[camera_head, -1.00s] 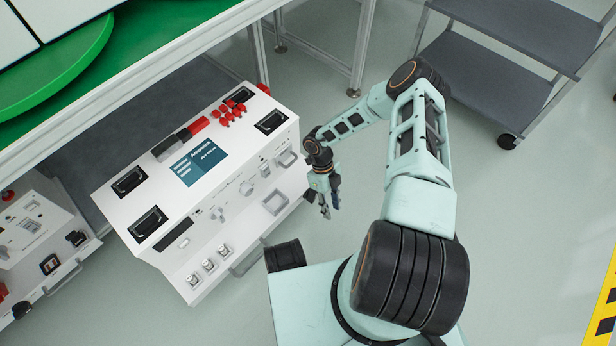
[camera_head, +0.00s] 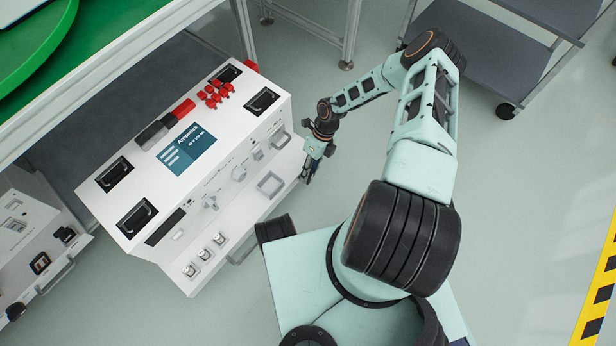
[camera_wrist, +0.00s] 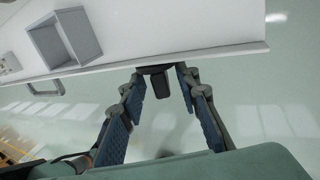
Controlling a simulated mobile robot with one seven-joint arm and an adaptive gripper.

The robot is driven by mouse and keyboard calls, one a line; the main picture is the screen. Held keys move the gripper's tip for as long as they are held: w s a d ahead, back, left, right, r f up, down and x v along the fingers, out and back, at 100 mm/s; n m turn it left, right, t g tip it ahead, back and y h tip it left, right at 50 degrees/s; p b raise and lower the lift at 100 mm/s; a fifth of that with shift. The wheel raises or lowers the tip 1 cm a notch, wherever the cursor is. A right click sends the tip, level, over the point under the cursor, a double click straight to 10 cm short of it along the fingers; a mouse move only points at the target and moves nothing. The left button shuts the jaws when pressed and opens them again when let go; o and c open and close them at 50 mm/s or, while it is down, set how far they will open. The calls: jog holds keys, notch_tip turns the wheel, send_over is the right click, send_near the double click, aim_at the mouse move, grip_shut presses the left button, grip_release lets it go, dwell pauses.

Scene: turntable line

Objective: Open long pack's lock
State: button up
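The long pack (camera_head: 228,112) is a white box with a blue screen, standing left of my arm in the head view. My gripper (camera_head: 308,175) is at its right end, low beside the front corner. In the wrist view the pack's white edge (camera_wrist: 200,52) crosses above my gripper (camera_wrist: 161,76). The two fingers are apart, with a short black lever-like part (camera_wrist: 159,88) between them, just under that edge. It may be the lock. I cannot tell whether either finger touches it. The fingertips are small and partly hidden in the head view.
A grey square frame (camera_wrist: 40,42) stands out from the pack's face, with a handle (camera_wrist: 46,90) nearby. Another white unit (camera_head: 28,225) is at the left. A green-topped bench (camera_head: 100,50) is behind. A grey cart (camera_head: 485,65) stands at the upper right.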

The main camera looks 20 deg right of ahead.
jog(key=shift+x, duration=0.85)
jog(key=shift+c, duration=0.5)
grip_shut()
jog(key=shift+r, duration=0.1)
